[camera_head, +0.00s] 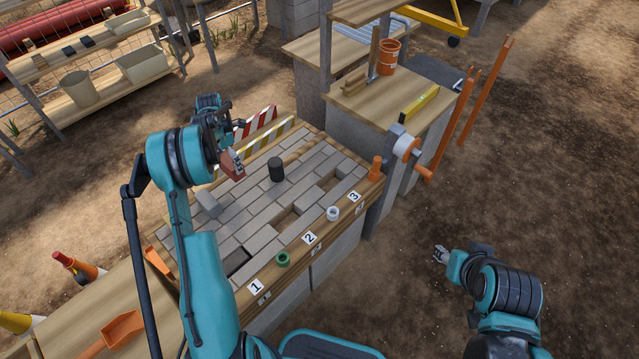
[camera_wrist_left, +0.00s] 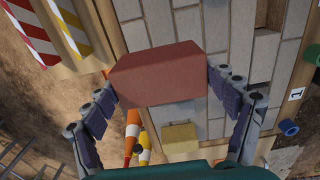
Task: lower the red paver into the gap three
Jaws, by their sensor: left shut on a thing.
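My left gripper (camera_head: 232,166) is shut on the red paver (camera_head: 229,162) and holds it above the far left part of the grey paved bench. The left wrist view shows the paver (camera_wrist_left: 158,73) level between both fingers. Gap three (camera_head: 329,183) is an open slot in the paving near the label 3 (camera_head: 354,196), right of and apart from the held paver. My right gripper (camera_head: 441,254) is over bare ground right of the bench, far from the paver; its fingers are too small to judge.
A black cylinder (camera_head: 276,170) stands on the paving between the paver and gap three. Striped barriers (camera_head: 262,122) stand behind.

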